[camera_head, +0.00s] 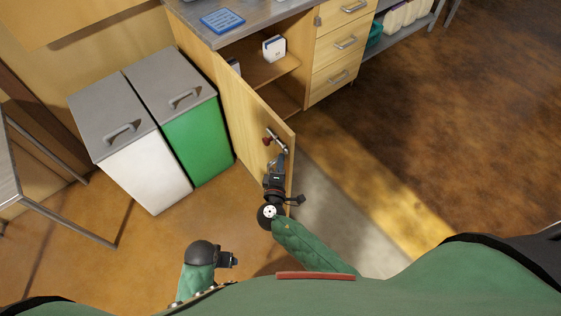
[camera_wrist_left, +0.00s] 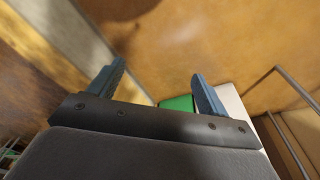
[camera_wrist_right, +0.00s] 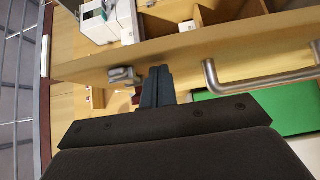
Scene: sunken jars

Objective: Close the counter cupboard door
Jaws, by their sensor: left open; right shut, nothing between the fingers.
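The counter cupboard door (camera_head: 250,108) is a light wood panel standing wide open, swung out from the cupboard. Its metal bar handle (camera_head: 278,142) is near the free edge; the handle also shows at the right of the right wrist view (camera_wrist_right: 255,75). My right gripper (camera_head: 277,158) is at the door's free end, close to the handle. In the right wrist view its fingers (camera_wrist_right: 158,86) are shut and empty beside the door's edge, apart from the handle; contact with the door cannot be told. My left gripper (camera_head: 228,260) is low at the left, open and empty in its wrist view (camera_wrist_left: 157,70).
A white bin (camera_head: 150,165) and a green bin (camera_head: 200,140) stand left of the door. The open cupboard holds a white box (camera_head: 273,48) on its shelf. Drawers (camera_head: 338,50) are to the right. A blue rack (camera_head: 222,21) lies on the counter. Floor on the right is clear.

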